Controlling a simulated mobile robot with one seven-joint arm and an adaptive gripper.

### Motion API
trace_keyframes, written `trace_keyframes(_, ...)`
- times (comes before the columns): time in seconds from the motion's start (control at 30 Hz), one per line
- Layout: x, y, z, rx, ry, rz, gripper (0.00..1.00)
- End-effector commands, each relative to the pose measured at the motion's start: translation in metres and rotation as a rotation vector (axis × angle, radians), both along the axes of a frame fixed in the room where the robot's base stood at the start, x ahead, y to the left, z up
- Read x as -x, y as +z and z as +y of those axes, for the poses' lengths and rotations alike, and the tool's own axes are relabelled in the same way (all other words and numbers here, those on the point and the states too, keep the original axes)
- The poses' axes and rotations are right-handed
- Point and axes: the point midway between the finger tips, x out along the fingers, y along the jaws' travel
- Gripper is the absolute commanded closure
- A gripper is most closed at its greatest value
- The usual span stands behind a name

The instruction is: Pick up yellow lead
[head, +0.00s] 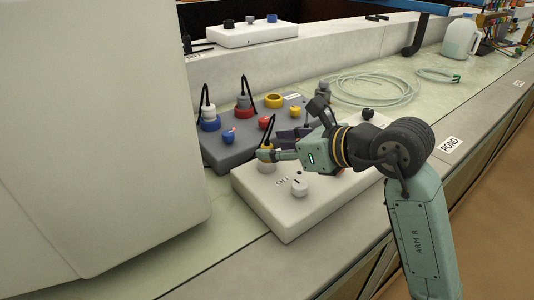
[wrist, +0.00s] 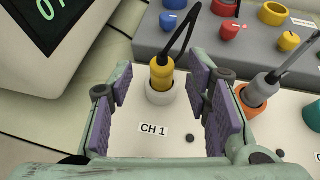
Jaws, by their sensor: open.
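The yellow lead (wrist: 162,74) stands upright in a pale round socket (wrist: 160,95) on the white box (wrist: 131,115), behind the CH 1 label. Its black cable (wrist: 188,32) rises from the top and bends over. In the head view the yellow lead (head: 266,154) shows at the left part of the white box (head: 285,217). My gripper (wrist: 163,88) is open, with purple pads to the left and right of the lead. I see a gap on each side and nothing held. In the head view my gripper (head: 279,149) partly hides the box.
A grey lead (wrist: 271,80) in an orange-ringed socket (wrist: 251,95) stands close to my right finger. Behind is a grey box (head: 222,158) with blue, red and yellow sockets and knobs. A large pale cabinet (head: 95,130) stands left. Coiled tubing (head: 375,90) lies farther back.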

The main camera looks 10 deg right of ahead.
Motion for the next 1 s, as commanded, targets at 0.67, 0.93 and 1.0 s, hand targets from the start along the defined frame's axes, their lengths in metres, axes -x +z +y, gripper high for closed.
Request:
trace_keyframes(0.67,-0.028,-0.013,0.016,-0.001,0.001,-0.001,0.66)
trace_keyframes(0.93,-0.028,-0.013,0.016,0.0,0.001,0.0,0.84)
trace_keyframes(1.0,-0.028,-0.013,0.016,0.0,0.001,0.0,0.89)
